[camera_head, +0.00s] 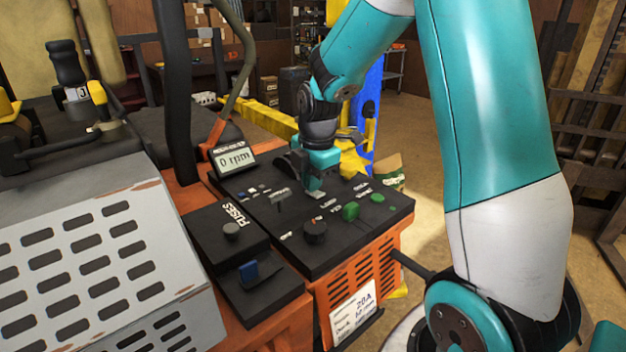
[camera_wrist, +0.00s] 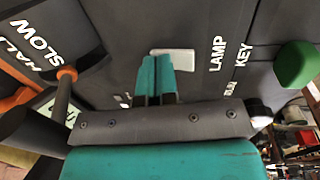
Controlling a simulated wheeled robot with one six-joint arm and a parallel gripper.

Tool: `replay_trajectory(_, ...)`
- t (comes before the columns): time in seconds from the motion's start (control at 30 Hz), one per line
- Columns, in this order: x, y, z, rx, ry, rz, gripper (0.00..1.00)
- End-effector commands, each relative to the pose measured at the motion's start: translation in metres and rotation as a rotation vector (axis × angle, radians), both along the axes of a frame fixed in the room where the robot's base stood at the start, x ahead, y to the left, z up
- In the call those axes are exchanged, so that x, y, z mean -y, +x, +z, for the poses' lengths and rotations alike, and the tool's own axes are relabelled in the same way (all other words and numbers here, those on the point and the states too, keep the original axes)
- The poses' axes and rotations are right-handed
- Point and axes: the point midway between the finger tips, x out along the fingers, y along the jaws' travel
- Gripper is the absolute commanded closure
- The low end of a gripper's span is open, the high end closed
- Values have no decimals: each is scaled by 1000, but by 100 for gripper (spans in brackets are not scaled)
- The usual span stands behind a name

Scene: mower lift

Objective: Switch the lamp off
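My gripper (camera_head: 318,178) is over the black control panel (camera_head: 325,255) of the orange machine. In the wrist view its two teal fingers (camera_wrist: 156,78) are together, with only a thin dark line between them. A pale grey rectangular switch (camera_wrist: 172,62) lies right at the fingertips, beside the printed word LAMP (camera_wrist: 217,54). Part of the switch is hidden by the fingers, and I cannot tell whether they touch it or which way it is set. In the head view a small pale piece (camera_head: 317,194) shows just below the fingertips.
A green knob (camera_wrist: 295,65) is beside the word KEY; it also shows in the head view (camera_head: 350,211). A black post (camera_head: 177,100) rises at left.

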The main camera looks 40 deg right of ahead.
Motion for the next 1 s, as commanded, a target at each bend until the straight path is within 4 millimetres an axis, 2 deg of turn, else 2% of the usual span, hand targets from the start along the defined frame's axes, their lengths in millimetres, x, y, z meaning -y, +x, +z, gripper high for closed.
replay_trajectory(0.43, 0, -17, 0, -12, 3, -2, 100)
replay_trajectory(0.77, 0, -17, 2, -6, 1, -1, 100)
replay_trajectory(0.87, -1, -17, 8, -5, 1, 1, 100)
replay_trajectory(1.0, -3, -18, 29, -6, 1, 5, 100)
